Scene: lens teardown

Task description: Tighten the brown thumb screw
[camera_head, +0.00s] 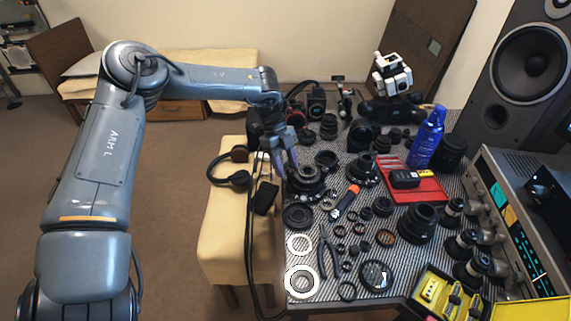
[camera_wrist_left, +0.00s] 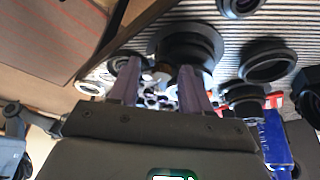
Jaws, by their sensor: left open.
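My left gripper (camera_head: 287,172) points down at the left edge of the ribbed table, over a dark round lens part (camera_head: 305,187). Its two fingers stand apart and nothing shows held between them. In the left wrist view the open gripper (camera_wrist_left: 161,66) faces a large black ringed lens part (camera_wrist_left: 188,42), with small light and metal parts seen between the fingers. I cannot make out a brown thumb screw in either view; it may be hidden by the fingers or too small. My right gripper is not in view.
An orange-handled tool (camera_head: 345,201), a brown ring (camera_head: 386,237) and several black rings lie close by on the table. A red tray (camera_head: 428,188), a blue bottle (camera_head: 427,140) and a speaker (camera_head: 528,75) stand to the right. Headphones (camera_head: 236,181) lie on the cushion at the left.

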